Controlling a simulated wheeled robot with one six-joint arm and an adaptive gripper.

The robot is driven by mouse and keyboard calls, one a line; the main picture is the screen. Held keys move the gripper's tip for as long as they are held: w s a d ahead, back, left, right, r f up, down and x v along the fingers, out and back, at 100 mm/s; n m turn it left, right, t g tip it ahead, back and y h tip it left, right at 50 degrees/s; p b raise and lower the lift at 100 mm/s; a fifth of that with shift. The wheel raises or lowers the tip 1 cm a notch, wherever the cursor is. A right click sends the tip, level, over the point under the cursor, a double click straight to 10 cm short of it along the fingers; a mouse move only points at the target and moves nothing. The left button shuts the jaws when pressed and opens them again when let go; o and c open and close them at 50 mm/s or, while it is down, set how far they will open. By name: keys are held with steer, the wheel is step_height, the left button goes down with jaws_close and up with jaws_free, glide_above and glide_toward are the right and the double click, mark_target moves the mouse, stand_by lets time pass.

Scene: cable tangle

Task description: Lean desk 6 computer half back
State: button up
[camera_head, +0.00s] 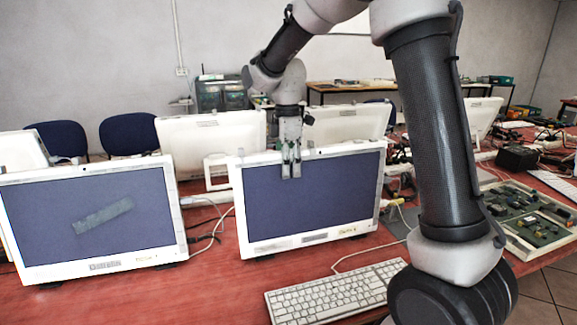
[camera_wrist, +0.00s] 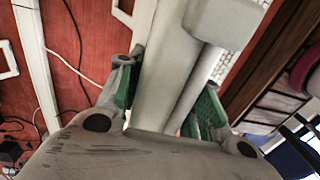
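A white all-in-one computer (camera_head: 312,196) with a dark blue screen stands at the middle of the red desk. It looks close to upright. I cannot read a desk number. My gripper (camera_head: 291,170) is at its top edge, left of the middle, with finger parts hanging over the upper screen. In the wrist view the computer (camera_wrist: 165,60) runs as a pale bar between my gripper's (camera_wrist: 168,95) green-padded fingers, one on each side. I cannot tell whether both pads press on it.
Another computer (camera_head: 95,222) stands to the left. A white keyboard (camera_head: 335,291) lies in front of the middle computer. More computers (camera_head: 212,135) stand behind, with loose cables between. A tray of circuit boards (camera_head: 525,215) is at the right. The front left desk is clear.

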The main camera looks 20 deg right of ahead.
jaws_close()
steer(key=w, duration=0.4)
steer(key=shift+f, duration=0.3)
steer(key=o, duration=0.9)
jaws_free()
steer(key=shift+c, duration=0.2)
